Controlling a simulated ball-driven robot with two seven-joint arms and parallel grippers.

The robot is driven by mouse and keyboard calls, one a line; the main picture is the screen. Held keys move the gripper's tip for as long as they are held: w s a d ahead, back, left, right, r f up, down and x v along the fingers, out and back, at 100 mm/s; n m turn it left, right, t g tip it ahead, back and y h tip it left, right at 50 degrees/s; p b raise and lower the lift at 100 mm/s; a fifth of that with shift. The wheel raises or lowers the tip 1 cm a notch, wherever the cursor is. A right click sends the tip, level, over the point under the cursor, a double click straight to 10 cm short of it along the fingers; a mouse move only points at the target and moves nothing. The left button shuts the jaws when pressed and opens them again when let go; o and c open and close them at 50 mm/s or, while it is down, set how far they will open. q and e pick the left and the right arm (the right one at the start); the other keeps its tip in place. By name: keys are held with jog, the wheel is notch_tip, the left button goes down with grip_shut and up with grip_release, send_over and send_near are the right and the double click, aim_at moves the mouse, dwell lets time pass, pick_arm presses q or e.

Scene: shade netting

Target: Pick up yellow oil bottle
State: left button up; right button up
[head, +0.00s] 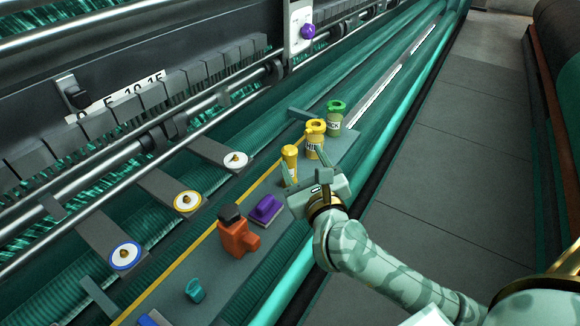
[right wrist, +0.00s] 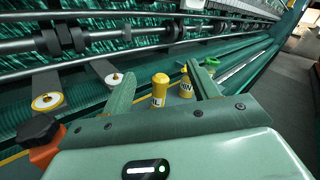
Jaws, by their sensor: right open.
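The yellow oil bottle (head: 290,160) stands upright on the grey shelf, a slim bottle with a dark-lettered label. In the right wrist view the bottle (right wrist: 160,90) shows between my right gripper's two green fingers, towards the far end of the gap. My right gripper (head: 302,163) is open and empty, close to the bottle on its near right side. I cannot tell whether a finger touches it. The bottle's lower part is partly hidden by the gripper in the head view. My left gripper is not in view.
A yellow lettered can (head: 315,139) and a green can (head: 336,113) stand just beyond the bottle. Machine rails (head: 150,160) run along the left.

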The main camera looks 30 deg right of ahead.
aim_at(291, 166)
notch_tip(291, 166, down, 7)
jog(key=m+g, duration=0.4)
jog(key=g, duration=0.1)
jog(key=shift+m, duration=0.3)
jog(key=x, duration=1)
jog(key=shift+d+f, duration=0.2)
jog(key=shift+d, duration=0.25)
jog(key=x, duration=0.4)
jog(key=a+x, duration=0.1)
jog(key=x, duration=0.1)
jog(key=shift+w+r, duration=0.1)
jog(key=shift+r, duration=0.1)
jog(key=c, duration=1.2)
jog(key=shift+r, duration=0.15)
jog(key=shift+c, duration=0.2)
